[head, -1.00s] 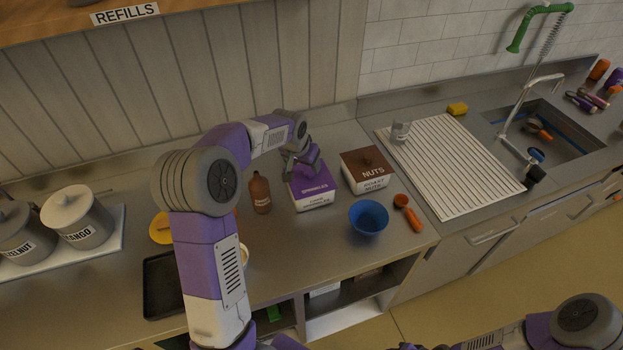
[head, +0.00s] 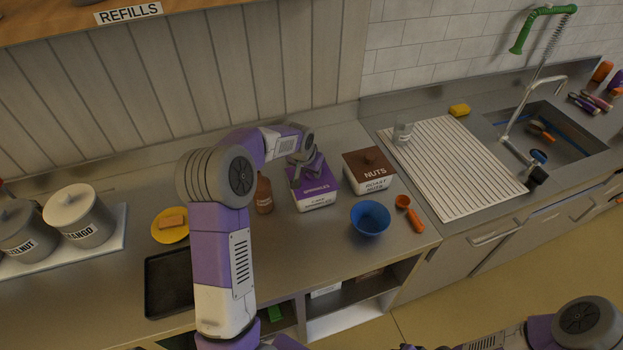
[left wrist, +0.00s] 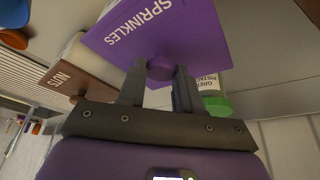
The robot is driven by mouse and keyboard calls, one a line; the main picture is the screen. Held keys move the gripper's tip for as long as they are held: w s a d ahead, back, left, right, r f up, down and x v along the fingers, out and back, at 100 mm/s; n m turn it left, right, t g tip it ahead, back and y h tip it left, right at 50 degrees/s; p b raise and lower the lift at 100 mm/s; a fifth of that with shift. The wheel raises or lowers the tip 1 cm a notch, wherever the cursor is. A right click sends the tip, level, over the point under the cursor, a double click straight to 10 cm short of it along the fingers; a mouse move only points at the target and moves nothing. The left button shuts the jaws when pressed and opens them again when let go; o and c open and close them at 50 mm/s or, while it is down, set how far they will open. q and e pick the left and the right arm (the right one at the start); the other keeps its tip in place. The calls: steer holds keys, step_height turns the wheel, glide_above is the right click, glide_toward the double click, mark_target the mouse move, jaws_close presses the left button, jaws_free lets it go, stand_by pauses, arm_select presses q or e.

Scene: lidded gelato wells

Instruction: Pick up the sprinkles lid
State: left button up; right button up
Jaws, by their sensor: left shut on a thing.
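The sprinkles lid (head: 315,190) is purple with white lettering and sits on a white box (head: 318,203) on the counter. In the left wrist view the purple sprinkles lid (left wrist: 190,40) fills the upper middle, with its round purple knob (left wrist: 160,69) between my fingers. My left gripper (head: 297,181) is at the lid, and in the left wrist view its fingertips (left wrist: 158,75) are shut on the knob. Whether the lid is raised off its box cannot be told. My right gripper is not clearly in view; only part of that arm shows at the lower right.
The nuts box (head: 368,172) with its brown lid stands just right. A brown bottle (head: 264,195) stands close on the left. A blue bowl (head: 370,218) and an orange scoop (head: 411,215) are in front. A ribbed drainboard (head: 455,170) lies further right.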

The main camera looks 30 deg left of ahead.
arm_select(q)
steer(key=shift+c, duration=0.6)
step_height(320, 180, up, 10)
steer(key=shift+p, duration=0.45)
